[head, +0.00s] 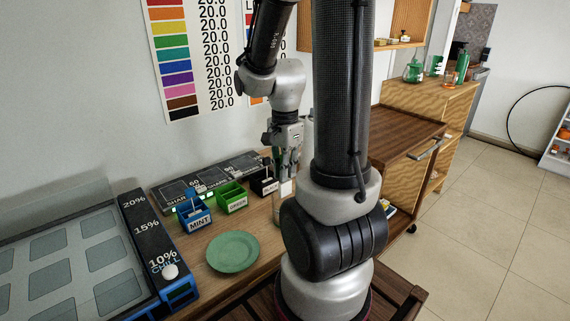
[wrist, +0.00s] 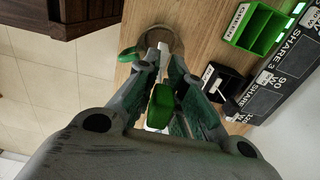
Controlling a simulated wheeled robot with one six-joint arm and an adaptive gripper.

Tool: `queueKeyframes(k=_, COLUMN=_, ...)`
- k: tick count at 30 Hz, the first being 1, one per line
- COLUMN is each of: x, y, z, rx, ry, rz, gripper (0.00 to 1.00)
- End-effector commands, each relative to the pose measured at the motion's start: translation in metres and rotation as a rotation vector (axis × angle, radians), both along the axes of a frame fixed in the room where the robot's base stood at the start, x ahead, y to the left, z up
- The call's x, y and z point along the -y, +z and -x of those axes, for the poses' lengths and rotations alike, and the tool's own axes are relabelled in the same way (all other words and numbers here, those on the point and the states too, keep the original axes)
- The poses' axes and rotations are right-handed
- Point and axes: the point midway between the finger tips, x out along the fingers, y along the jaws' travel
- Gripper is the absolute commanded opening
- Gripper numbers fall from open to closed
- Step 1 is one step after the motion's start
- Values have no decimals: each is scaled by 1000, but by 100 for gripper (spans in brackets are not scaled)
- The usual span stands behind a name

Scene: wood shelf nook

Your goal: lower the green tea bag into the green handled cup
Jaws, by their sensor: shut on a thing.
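My gripper (head: 287,172) is shut on the green tea bag (wrist: 160,106), whose green part sits between the fingers in the wrist view. A pale piece (wrist: 163,50) shows past the fingertips; I cannot tell whether it belongs to the bag. The green handled cup (wrist: 176,40) stands on the wooden counter beyond the fingertips. Its green handle (wrist: 129,54) points left in the wrist view, and the fingers partly cover the cup. In the head view my gripper is above the counter, and the cup is mostly hidden by my arm. I cannot tell whether the bag is inside the rim.
A blue MINT bin (head: 193,216), a green GREEN bin (head: 232,200) and a black BLACK bin (head: 264,185) stand along a dark sign panel (head: 208,179). A green plate (head: 232,252) lies in front. A dark-topped wooden cabinet (head: 405,133) stands right of my arm.

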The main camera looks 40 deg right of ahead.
Motion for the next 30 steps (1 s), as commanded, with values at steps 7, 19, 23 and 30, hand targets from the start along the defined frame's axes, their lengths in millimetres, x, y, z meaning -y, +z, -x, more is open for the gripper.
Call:
queueKeyframes(k=7, x=0, y=-14, z=1, rx=-2, ry=0, rz=-1, gripper=0)
queueKeyframes(k=19, x=0, y=-35, z=0, rx=-1, ry=0, rz=0, gripper=0)
queueKeyframes(k=23, x=0, y=-40, z=1, rx=-1, ry=0, rz=0, gripper=0)
queueKeyframes(k=30, x=0, y=-41, z=0, rx=0, ry=0, rz=0, gripper=0)
